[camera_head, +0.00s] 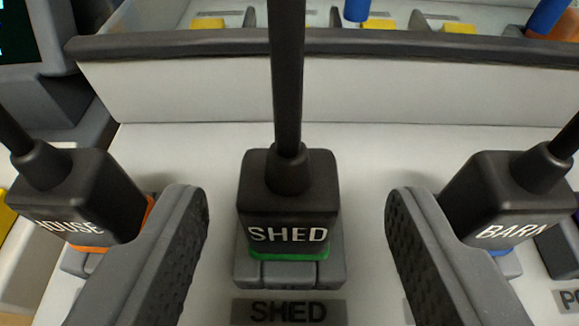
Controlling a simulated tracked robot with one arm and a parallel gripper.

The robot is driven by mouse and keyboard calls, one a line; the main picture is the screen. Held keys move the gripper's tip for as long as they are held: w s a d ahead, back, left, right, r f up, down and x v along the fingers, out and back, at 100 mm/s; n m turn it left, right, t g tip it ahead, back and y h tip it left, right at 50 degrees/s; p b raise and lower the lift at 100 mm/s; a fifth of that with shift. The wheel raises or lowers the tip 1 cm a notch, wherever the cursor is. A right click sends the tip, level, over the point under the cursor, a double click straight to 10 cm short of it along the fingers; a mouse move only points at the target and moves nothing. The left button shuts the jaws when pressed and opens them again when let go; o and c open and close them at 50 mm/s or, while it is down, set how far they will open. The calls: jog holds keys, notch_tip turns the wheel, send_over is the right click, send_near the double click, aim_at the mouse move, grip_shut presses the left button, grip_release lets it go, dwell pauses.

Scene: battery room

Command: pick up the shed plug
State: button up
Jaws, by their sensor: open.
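The shed plug (289,205) is a black block with white SHED lettering, a green band at its base and a thick black cable rising from its top. It sits upright in a grey socket (290,272) above a SHED label plate (289,311). My gripper (297,215) is open, with one dark ridged finger on each side of the plug. Clear gaps show between the plug and both fingers. Nothing is held.
The house plug (85,205), with an orange band, stands just left of my left finger. The barn plug (507,200), with a blue band, stands right of my right finger. A pale ledge with a dark rim (180,45) runs across behind.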

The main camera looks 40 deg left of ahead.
aim_at(287, 171)
jog(key=shift+x, duration=2.55)
jog(key=shift+s+a, duration=0.1)
jog(key=shift+s, duration=0.05)
jog(key=c, duration=1.1)
